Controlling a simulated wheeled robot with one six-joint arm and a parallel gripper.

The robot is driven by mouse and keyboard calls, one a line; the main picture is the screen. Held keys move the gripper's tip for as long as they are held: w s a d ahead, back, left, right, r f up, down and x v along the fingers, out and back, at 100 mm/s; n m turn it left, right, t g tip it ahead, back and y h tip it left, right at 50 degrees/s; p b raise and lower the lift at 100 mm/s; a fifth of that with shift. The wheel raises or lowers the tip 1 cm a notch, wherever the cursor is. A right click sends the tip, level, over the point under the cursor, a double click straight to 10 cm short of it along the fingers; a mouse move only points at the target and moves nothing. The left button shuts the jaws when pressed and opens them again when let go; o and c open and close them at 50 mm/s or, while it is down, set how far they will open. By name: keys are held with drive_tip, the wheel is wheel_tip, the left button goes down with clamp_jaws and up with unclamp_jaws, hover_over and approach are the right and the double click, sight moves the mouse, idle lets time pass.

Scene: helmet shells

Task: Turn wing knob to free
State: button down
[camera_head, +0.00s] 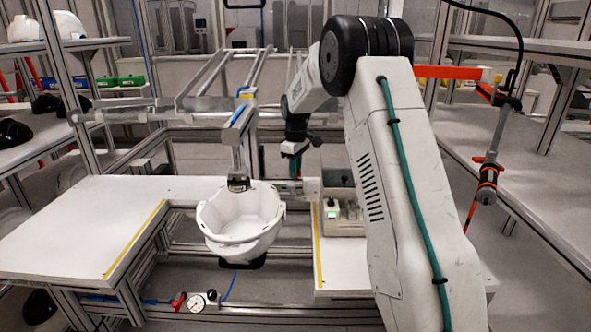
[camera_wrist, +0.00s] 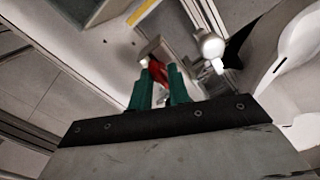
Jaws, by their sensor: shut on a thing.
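In the wrist view, the green fingers of my gripper (camera_wrist: 160,72) are shut on a small red part that I take to be the wing knob (camera_wrist: 158,69). The fingertips sit on either side of it. In the head view, my gripper (camera_head: 294,168) points down just right of the white helmet shell (camera_head: 240,222), and the knob cannot be made out there. The shell hangs open side up from a holder (camera_head: 238,184) on a blue-marked upright. It also shows at the right of the wrist view (camera_wrist: 297,50).
A white bench top (camera_head: 85,225) with a yellow edge strip lies left of the shell. A metal rail frame (camera_head: 215,85) rises behind. A round gauge (camera_head: 196,303) is low in front.

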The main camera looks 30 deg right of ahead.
drive_tip(key=shift+d, duration=0.1)
drive_tip(key=c, duration=1.3)
unclamp_jaws()
drive_tip(key=shift+r, duration=0.15)
wheel_tip(320, 180, up, 8)
drive_tip(key=shift+f, duration=0.2)
